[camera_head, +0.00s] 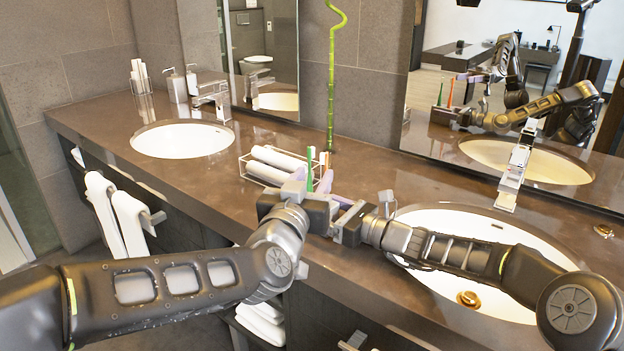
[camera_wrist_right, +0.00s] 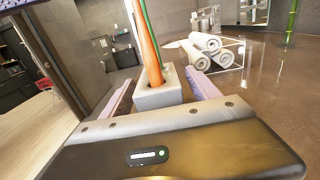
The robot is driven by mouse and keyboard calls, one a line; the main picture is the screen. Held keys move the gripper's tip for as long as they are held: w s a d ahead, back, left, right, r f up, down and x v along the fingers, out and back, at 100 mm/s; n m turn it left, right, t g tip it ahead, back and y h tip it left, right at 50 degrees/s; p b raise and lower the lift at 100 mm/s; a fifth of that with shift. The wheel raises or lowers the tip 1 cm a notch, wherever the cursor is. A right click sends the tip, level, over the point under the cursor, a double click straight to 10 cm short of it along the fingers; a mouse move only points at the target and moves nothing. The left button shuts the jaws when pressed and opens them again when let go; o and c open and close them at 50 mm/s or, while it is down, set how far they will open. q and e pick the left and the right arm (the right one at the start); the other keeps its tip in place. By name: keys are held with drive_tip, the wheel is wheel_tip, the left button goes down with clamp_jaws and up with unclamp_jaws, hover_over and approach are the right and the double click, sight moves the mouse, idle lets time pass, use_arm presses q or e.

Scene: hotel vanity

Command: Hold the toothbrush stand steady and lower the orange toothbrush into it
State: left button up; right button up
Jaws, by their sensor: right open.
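The toothbrush stand (camera_wrist_right: 160,97) is a small grey block-like cup, upright between the lilac fingers of my right gripper (camera_wrist_right: 161,82). The fingers are open, one on each side of it. The orange toothbrush (camera_wrist_right: 148,55) stands in the stand's opening, leaning slightly, with a green toothbrush (camera_wrist_right: 146,28) close behind it. In the head view the green toothbrush (camera_head: 309,167) and the orange toothbrush (camera_head: 322,160) rise behind my left gripper (camera_head: 309,187), which hides most of the stand. The left fingers are close to the brushes; their grip is unclear.
A wire rack with rolled white towels (camera_head: 272,163) lies just behind the grippers. Sinks (camera_head: 182,140) (camera_head: 480,232) are left and right. A bamboo stalk (camera_head: 331,90) stands before the mirror (camera_head: 440,150).

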drive_tip(key=shift+d, duration=0.1)
drive_tip(key=v, duration=1.2)
